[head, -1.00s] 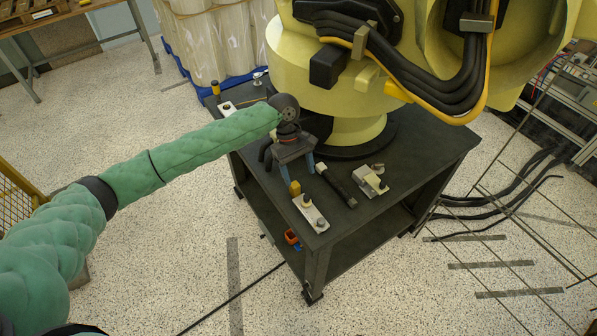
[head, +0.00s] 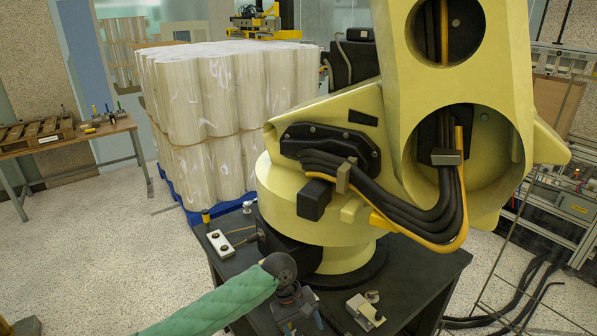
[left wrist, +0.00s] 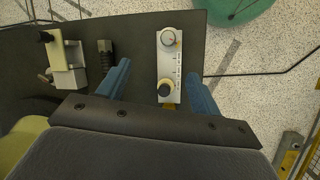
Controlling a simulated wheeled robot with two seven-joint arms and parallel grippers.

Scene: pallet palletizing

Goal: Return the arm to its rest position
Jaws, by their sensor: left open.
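My left arm, in a green sleeve, reaches in from the bottom of the head view. My left gripper (head: 304,324) is over the dark cart top, its fingertips partly cut off by the lower edge. In the left wrist view its two blue fingers (left wrist: 161,88) are spread with nothing held. A pale plate with two round knobs (left wrist: 170,65) lies on the cart below, seen between the fingers. My right gripper is in neither view.
A large yellow robot arm (head: 315,220) stands on the dark cart (head: 425,285). A pale clamp-like block (head: 365,312) and another knobbed plate (head: 220,243) lie on it. Wrapped cylinders (head: 220,100) stand behind on a blue pallet.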

